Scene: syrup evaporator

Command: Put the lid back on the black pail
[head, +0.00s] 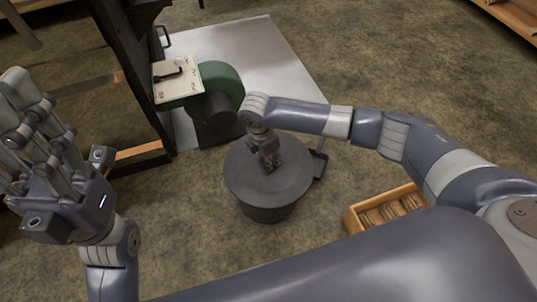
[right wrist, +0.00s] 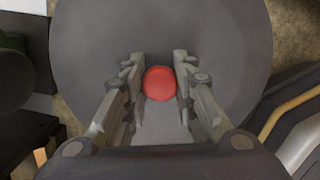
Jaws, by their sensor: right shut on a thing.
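The black pail (head: 268,213) stands on the floor in the middle of the head view. Its round dark grey lid (head: 240,180) covers the top, and the lid fills much of the right wrist view (right wrist: 90,60). I cannot tell whether it is fully seated on the rim. My right gripper (head: 270,162) points down at the lid's middle and is shut on its red knob (right wrist: 160,83), with one finger on each side. The knob is hidden in the head view. My left gripper (head: 22,115) is raised at the left, its fingers apart and empty, away from the pail.
A green and black machine (head: 221,85) stands just behind the pail on a metal sheet (head: 275,65). A wooden crate (head: 353,221) with round items sits right of the pail. A dark frame (head: 130,60) stands left.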

